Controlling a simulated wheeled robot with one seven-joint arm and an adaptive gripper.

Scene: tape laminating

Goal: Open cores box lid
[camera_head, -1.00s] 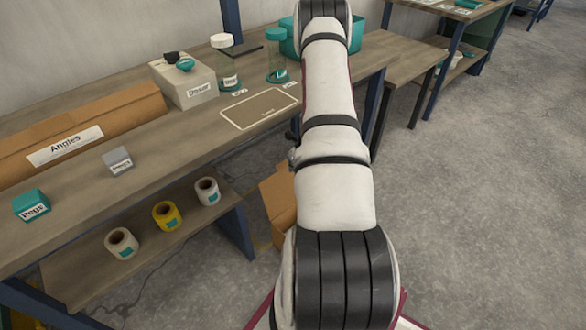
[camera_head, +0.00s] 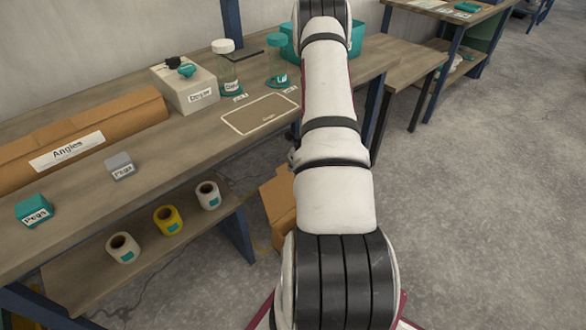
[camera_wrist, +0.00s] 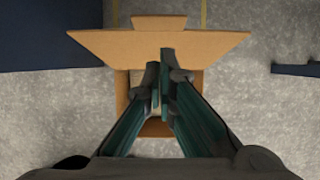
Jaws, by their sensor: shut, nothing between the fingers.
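The cores box is most likely the brown cardboard box (camera_head: 277,205) on the floor, partly hidden behind my arm in the head view. The wrist view shows it from above. A wide brown flap (camera_wrist: 105,43) spreads out at its far side, with a smaller brown piece (camera_wrist: 159,22) beyond. Its brown side edges (camera_wrist: 122,95) and near edge (camera_wrist: 155,129) frame a paler middle. My gripper (camera_wrist: 161,87) is shut and empty, with its teal fingers over the middle of the box. I cannot tell whether the tips touch it. The head view does not show the gripper.
The workbench (camera_head: 185,140) stands at left, with a dark blue leg (camera_head: 236,235) close to the box. Its lower shelf (camera_head: 75,275) holds white and yellow rolls (camera_head: 167,220). The concrete floor at right (camera_head: 470,220) is clear.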

